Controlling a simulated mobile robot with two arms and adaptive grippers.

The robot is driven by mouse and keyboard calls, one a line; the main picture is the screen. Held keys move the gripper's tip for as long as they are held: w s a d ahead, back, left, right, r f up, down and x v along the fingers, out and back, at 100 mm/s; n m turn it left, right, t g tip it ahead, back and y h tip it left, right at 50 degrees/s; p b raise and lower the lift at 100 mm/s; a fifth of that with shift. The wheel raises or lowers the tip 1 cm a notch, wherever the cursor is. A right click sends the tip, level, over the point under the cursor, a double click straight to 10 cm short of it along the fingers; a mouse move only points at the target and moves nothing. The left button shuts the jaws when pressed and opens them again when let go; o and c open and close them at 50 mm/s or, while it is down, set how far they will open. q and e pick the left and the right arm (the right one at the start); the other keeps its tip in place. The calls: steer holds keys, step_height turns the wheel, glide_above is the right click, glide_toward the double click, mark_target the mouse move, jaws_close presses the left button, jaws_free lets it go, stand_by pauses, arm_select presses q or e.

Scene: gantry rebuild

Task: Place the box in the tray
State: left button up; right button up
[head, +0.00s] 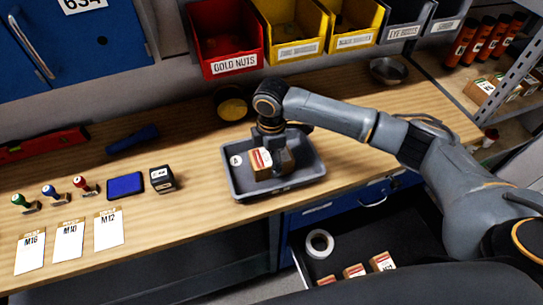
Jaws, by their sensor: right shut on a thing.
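A small brown box (262,162) with a white and red label is inside the grey tray (309,183), left of the tray's middle. The tray sits on the wooden workbench near its front edge. My right gripper (274,158) reaches down into the tray and is shut on the box. I cannot tell whether the box touches the tray floor. My left gripper is not in view.
A dark stamp block (162,179), a blue ink pad (126,185) and several hand stamps stand left of the tray. An open drawer (345,245) below the bench holds more boxes and a tape roll (320,243). Coloured bins hang behind.

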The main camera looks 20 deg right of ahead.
steer(key=o, duration=1.6)
steer(key=shift+f, duration=0.1)
steer(key=shift+c, duration=0.2)
step_height(320, 180, up, 11)
steer(key=b, duration=0.3)
steer(key=shift+r, duration=0.65)
steer(key=shift+a, duration=0.1)
